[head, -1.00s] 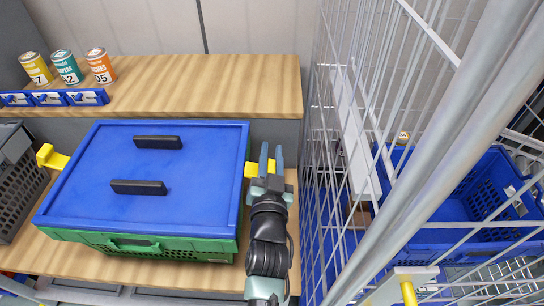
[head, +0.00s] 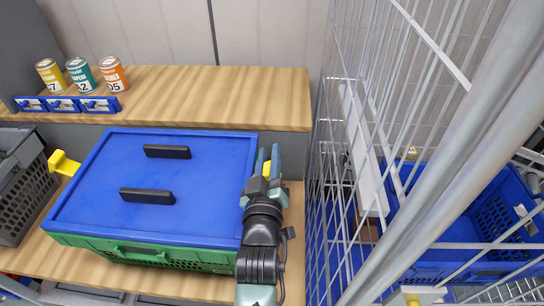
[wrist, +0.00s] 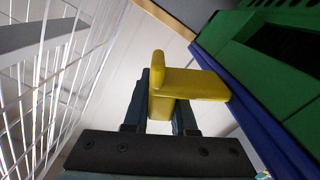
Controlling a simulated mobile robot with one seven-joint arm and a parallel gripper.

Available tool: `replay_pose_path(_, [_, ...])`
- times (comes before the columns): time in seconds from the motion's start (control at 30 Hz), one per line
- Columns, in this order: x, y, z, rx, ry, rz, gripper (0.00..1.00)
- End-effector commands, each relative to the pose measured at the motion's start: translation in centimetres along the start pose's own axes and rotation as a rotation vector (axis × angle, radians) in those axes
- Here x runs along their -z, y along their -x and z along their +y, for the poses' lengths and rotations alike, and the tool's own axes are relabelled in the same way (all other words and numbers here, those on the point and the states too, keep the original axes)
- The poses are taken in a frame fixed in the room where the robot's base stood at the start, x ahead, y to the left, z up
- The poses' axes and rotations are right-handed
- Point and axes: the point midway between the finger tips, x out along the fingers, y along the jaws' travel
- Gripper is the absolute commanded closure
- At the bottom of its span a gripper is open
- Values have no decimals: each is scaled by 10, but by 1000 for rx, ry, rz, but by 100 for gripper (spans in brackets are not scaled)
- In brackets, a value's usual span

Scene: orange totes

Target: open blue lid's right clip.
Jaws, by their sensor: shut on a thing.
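The blue lid (head: 205,180) with two black handles lies on a green tote (head: 75,242) on the wooden bench. Its yellow right clip (head: 267,168) shows between my fingers at the lid's right edge. In the wrist view the clip (wrist: 188,83) is an L-shaped yellow piece whose arm points toward the blue edge (wrist: 245,100). My gripper (head: 268,160) is shut on this clip, with one dark finger on each side of it. The contact faces are hidden. The yellow left clip (head: 63,163) sticks out beyond the lid's left edge.
A wire cage (head: 335,180) stands close on the right of my arm, with a blue crate (head: 470,225) behind its bars. A dark grey crate (head: 25,190) is at the left. Three cans (head: 82,75) stand on the back shelf (head: 200,92).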

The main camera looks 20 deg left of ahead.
Motion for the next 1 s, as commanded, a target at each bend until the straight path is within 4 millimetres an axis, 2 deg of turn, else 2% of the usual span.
replay_pose_path(0.63, [3,0,-2,0,57,1,100])
replay_pose_path(0.67, [3,0,-2,0,57,1,74])
replay_pose_path(0.8, [3,0,-2,0,56,1,48])
replay_pose_path(0.83, [3,0,-2,0,55,1,45])
replay_pose_path(1.0, [2,0,-2,0,55,1,45])
